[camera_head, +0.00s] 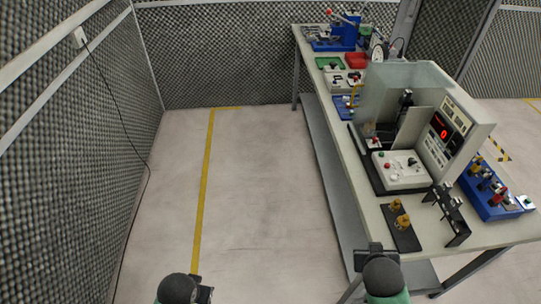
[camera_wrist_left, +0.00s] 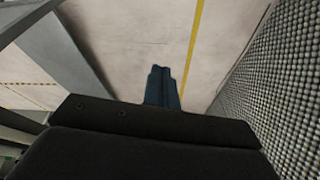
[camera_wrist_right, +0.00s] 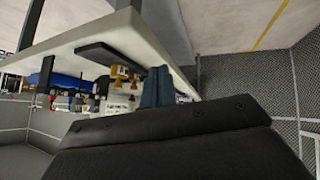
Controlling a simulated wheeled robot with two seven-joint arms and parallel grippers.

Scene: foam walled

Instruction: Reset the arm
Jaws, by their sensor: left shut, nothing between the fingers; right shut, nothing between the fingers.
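My left gripper (camera_wrist_left: 163,88) is shut and empty in the left wrist view, with bare floor behind its fingers. In the head view, part of my left arm shows at the bottom edge, left of the middle, over the floor. My right gripper (camera_wrist_right: 158,86) is shut and empty in the right wrist view, and its fingers overlap the table edge there. In the head view my right arm is at the bottom, beside the near left corner of the table (camera_head: 420,248). I cannot tell whether it touches the table.
The long table carries a device with a red display (camera_head: 444,132), a white control box (camera_head: 401,168), a black plate with brass parts (camera_head: 402,232) and a blue tray (camera_head: 488,198). Floor with a yellow line (camera_head: 204,180) is clear to the left. Foam walls (camera_head: 220,60) enclose the area.

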